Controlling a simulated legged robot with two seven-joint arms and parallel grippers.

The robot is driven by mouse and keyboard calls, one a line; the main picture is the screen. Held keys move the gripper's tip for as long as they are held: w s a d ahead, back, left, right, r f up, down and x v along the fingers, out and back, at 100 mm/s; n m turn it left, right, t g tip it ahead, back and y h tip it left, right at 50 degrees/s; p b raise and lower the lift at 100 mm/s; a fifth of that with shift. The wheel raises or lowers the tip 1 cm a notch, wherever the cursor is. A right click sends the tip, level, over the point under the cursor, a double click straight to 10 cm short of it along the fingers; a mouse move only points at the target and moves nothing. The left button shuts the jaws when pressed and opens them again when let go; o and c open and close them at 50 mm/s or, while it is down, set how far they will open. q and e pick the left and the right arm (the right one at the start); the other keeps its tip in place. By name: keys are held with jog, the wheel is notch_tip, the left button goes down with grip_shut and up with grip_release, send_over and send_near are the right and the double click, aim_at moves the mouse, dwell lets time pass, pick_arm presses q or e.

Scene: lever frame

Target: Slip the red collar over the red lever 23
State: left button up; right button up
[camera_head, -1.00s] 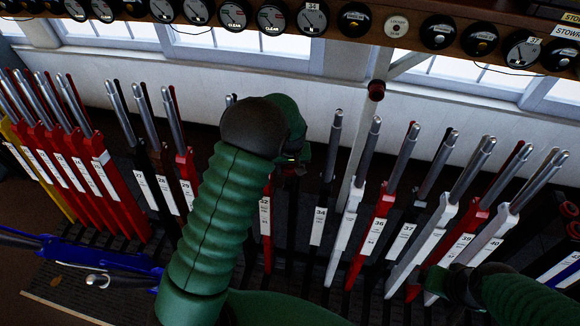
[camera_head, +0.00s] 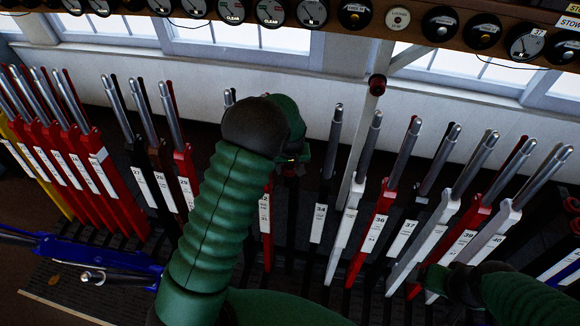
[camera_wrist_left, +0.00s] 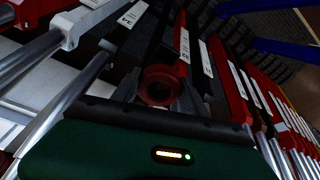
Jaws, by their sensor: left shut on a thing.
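The red collar (camera_wrist_left: 162,85) is a ring in the left wrist view, held between the fingers of my left gripper (camera_wrist_left: 160,98). Its open hole shows. In the head view my left gripper (camera_head: 292,168) is mostly hidden behind its own wrist, near the levers left of lever 34. A bank of red levers (camera_head: 85,165) stands at the far left, well away from this gripper; red lever 23 seems to be among them, but their numbers are too small to read. My right gripper (camera_head: 432,280) is low at the right, its jaws unclear.
Lever 34 (camera_head: 319,215) and several white, red and black levers stand close together to the right. A yellow lever (camera_head: 15,145) is at the far left. A blue lever (camera_head: 100,255) lies low in front. A shelf of round dials (camera_head: 310,12) runs above.

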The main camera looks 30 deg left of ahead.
pick_arm(q)
jog(key=shift+f+b, duration=1.45)
jog(key=shift+f, duration=0.65)
jog(key=o, duration=1.5)
jog(key=shift+r, duration=0.15)
jog(key=r+p, duration=0.2)
jog(key=r, duration=0.1)
jog(key=s+r+p, duration=0.1)
jog(key=r+p, duration=0.1)
jog(key=d+r+p, duration=0.1)
jog(key=r+p, duration=0.1)
jog(key=r, duration=0.1)
jog(key=shift+s+r+p, duration=0.25)
jog(key=shift+r+p, duration=0.1)
